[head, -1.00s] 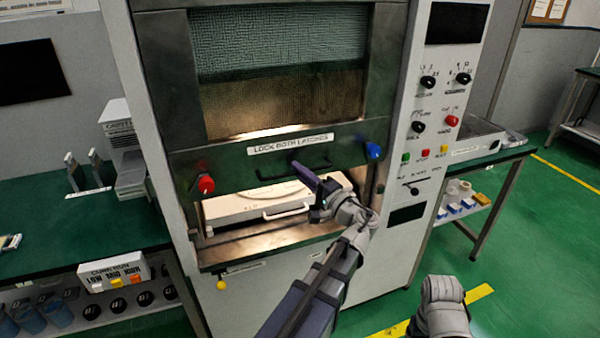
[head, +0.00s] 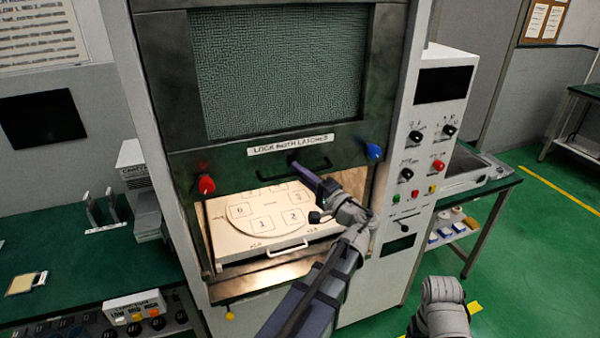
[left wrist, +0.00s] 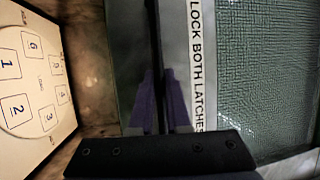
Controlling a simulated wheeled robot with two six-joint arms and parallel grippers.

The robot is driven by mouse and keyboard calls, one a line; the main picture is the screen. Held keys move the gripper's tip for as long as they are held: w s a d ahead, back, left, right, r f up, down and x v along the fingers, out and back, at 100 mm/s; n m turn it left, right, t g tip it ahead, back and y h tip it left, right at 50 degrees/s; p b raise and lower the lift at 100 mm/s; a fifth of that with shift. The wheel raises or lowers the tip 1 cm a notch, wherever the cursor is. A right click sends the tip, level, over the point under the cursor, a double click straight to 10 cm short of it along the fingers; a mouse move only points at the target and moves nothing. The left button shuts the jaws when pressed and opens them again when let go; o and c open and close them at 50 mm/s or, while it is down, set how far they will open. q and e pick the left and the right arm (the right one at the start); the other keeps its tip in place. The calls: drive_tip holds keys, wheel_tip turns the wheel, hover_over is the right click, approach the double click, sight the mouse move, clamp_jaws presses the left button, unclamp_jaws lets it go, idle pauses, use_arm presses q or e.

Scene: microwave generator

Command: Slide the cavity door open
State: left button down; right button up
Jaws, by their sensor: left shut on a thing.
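The cavity door (head: 180,135) is a dark metal panel with a mesh window and a "LOCK BOTH LATCHES" label. It stands raised, with the cavity open below its lower edge. My left gripper (head: 296,163) is shut on the door's black handle (head: 322,165), below the label. In the left wrist view, the purple fingers (left wrist: 162,95) close around the dark handle bar (left wrist: 154,40). Inside the cavity is a pale tray (head: 238,252) with a numbered round plate (head: 270,212); part is hidden by my arm. My right gripper is not visible.
A red knob (head: 206,185) and a blue knob (head: 373,151) flank the label. A control panel (head: 425,150) with dials is at right. Green benches stand left (head: 80,275) and right (head: 470,190). Green floor is clear at far right.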

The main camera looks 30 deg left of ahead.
use_arm(q)
drive_tip(key=c, duration=0.9)
unclamp_jaws()
drive_tip(key=shift+d+f, duration=0.1)
drive_tip(key=b+v, duration=0.1)
drive_tip(key=v, duration=0.6)
drive_tip(key=shift+s+d, duration=0.1)
drive_tip(key=shift+d, duration=0.2)
drive_tip(key=shift+f, duration=0.1)
